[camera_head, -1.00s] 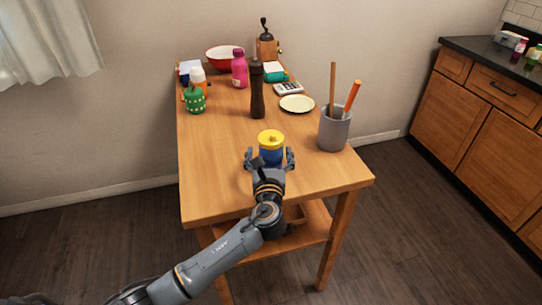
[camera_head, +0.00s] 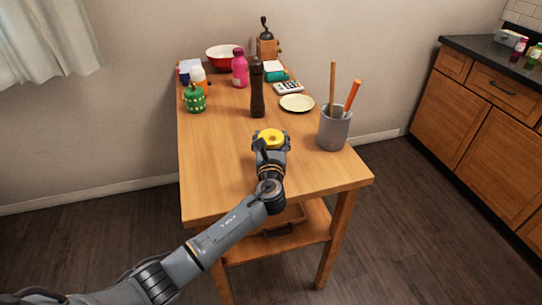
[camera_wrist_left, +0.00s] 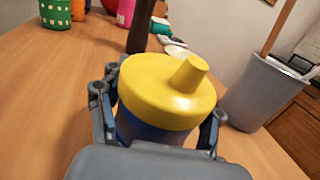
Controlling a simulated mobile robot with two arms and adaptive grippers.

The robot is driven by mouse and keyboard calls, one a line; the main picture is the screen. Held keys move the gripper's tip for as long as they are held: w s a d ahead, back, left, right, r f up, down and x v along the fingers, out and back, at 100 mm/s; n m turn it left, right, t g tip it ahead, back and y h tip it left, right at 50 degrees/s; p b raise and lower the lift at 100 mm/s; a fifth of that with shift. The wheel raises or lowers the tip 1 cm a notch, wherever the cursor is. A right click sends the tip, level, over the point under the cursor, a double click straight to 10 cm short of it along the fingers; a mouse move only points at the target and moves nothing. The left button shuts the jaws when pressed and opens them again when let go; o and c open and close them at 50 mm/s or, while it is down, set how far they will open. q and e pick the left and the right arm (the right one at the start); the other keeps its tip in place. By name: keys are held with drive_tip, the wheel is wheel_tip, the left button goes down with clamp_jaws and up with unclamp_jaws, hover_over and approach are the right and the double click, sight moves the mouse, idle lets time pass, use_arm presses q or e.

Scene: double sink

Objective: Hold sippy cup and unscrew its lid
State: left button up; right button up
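The sippy cup (camera_head: 270,138) stands upright near the front middle of the wooden table, its yellow spouted lid on top. In the left wrist view its lid (camera_wrist_left: 160,93) fills the middle, with part of the blue body (camera_wrist_left: 137,128) showing below. My left gripper (camera_head: 272,146) is around the cup, one finger on each side, just under the lid's level. In the left wrist view the fingers (camera_wrist_left: 160,120) stand close to the cup's sides. The lid hides whether both touch it. My right gripper is not in view.
A grey utensil holder (camera_head: 334,130) stands to the right of the cup. A dark pepper mill (camera_head: 257,92), a plate (camera_head: 297,103) and a green cup (camera_head: 195,100) stand farther back. The table (camera_head: 218,165) is clear to the left of the sippy cup.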

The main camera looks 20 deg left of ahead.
sight(271, 129)
use_arm(q)
drive_tip(key=c, duration=0.6)
drive_tip(key=shift+c, duration=0.6)
drive_tip(key=shift+r, duration=0.1)
drive_tip(key=shift+r, duration=0.3)
drive_tip(key=shift+c, duration=0.2)
wheel_tip(271, 129, up, 2)
drive_tip(key=shift+r+p, duration=0.15)
drive_tip(key=shift+p, duration=0.2)
drive_tip(key=s+r, duration=0.2)
drive_tip(key=r, duration=0.1)
drive_tip(key=s+r+p, duration=0.1)
drive_tip(key=s+r, duration=0.2)
drive_tip(key=shift+s+r, duration=0.25)
drive_tip(key=shift+s, duration=0.1)
drive_tip(key=s+r, duration=0.3)
drive_tip(key=s, duration=0.5)
drive_tip(key=shift+s+a+r, duration=0.15)
drive_tip(key=shift+r, duration=0.05)
